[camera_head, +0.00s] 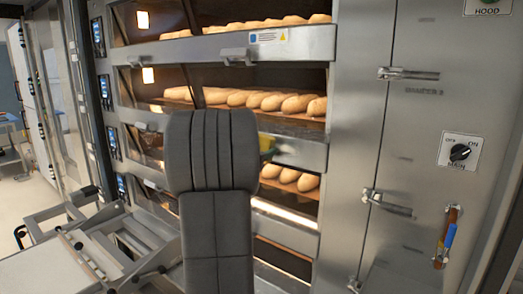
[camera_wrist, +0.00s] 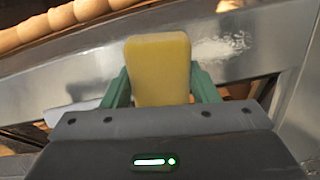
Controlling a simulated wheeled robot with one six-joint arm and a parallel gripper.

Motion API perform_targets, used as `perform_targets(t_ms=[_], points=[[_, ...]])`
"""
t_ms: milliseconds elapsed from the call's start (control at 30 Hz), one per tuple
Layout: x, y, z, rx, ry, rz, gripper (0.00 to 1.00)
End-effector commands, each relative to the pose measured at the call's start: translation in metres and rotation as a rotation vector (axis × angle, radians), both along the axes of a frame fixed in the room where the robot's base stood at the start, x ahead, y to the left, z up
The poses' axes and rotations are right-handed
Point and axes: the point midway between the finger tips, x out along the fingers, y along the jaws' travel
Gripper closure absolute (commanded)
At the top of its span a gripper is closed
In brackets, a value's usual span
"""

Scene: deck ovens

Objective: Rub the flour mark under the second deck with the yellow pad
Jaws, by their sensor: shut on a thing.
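In the wrist view my gripper (camera_wrist: 160,92) has its two green fingers shut on the yellow pad (camera_wrist: 158,62), one on each side. The pad faces a steel oven front strip (camera_wrist: 75,75) below a row of loaves. The white flour mark (camera_wrist: 222,47) is a smeared patch on that strip, just right of the pad. I cannot tell whether the pad touches the steel. In the head view my arm hides most of the gripper; a bit of the pad and a green finger (camera_head: 267,145) show at its right edge, by the strip below the middle loaves.
Loaves (camera_head: 298,104) lie on the oven decks (camera_head: 230,48), with more loaves (camera_head: 290,176) below. A steel cabinet (camera_head: 425,130) with latches (camera_head: 388,203), a knob (camera_head: 459,152) and an orange-and-blue handle (camera_head: 446,237) stands right. A metal loader frame (camera_head: 110,245) stands lower left.

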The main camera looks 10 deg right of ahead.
Motion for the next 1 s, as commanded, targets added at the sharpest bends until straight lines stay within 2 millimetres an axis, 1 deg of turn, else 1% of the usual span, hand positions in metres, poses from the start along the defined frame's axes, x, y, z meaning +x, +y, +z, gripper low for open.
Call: perform_targets(t_ms=[1000], points=[[0.013, -0.014, 0.0, -0.001, -0.001, -0.001, 0.71]])
